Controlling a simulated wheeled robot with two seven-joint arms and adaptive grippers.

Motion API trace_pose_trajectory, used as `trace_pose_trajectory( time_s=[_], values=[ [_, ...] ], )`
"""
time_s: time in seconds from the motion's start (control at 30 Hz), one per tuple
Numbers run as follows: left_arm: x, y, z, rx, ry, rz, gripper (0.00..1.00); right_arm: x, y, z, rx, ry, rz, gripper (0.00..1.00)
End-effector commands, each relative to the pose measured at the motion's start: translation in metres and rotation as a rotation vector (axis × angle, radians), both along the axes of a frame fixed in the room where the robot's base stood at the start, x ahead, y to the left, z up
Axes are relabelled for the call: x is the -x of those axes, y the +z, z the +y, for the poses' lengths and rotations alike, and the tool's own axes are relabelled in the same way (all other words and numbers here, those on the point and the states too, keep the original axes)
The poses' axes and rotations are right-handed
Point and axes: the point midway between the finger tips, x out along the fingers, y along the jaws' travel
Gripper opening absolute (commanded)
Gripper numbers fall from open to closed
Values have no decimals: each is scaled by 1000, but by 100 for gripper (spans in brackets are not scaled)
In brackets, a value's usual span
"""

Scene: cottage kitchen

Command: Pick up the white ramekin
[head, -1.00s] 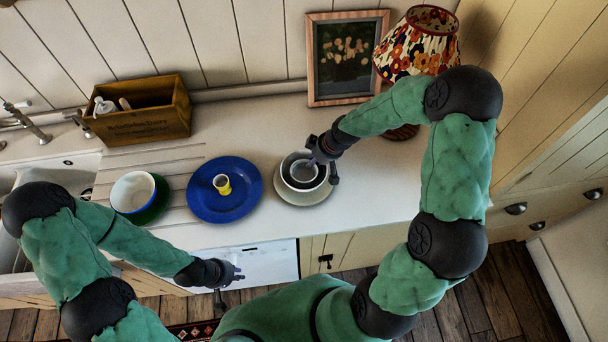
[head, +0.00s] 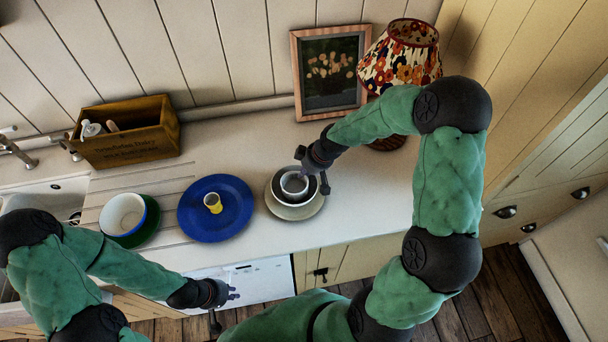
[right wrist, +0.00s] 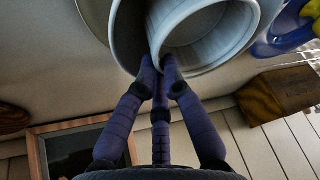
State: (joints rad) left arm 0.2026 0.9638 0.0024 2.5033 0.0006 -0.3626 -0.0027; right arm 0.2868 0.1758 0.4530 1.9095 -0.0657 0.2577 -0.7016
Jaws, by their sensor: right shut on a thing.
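The white ramekin (head: 294,186) shows in the head view over the dark inside of a larger bowl (head: 277,195) that stands on a pale plate (head: 293,213). My right gripper (head: 311,172) is at the ramekin's right rim, shut on its wall. In the right wrist view the ramekin (right wrist: 208,38) is large and tilted, with my fingertips (right wrist: 163,68) at its rim and the grey bowl (right wrist: 129,30) beside it. I cannot tell how far it is clear of the bowl. My left gripper (head: 218,293) is empty, in front of the counter; its fingers look spread.
A blue plate (head: 232,223) with a yellow cup (head: 213,203) is left of the bowl. A wooden box (head: 128,143), picture frame (head: 298,78) and flowered lamp (head: 400,68) stand behind.

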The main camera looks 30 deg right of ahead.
Motion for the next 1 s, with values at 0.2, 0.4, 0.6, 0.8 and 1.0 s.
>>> trace_pose_trajectory(
  time_s=[0.2,0.4,0.6,0.8,1.0],
  values=[
    [0,5,0,0,0,0,17,13,37,13,1,3,-5,0],
    [0,9,0,0,0,0,17,35,74,34,2,4,-8,0],
    [0,9,0,0,0,0,17,68,92,63,1,4,-5,0],
    [0,9,0,0,0,0,17,90,105,84,0,3,-4,0],
    [0,9,0,0,0,0,17,101,111,93,0,0,-2,0]
  ],
)
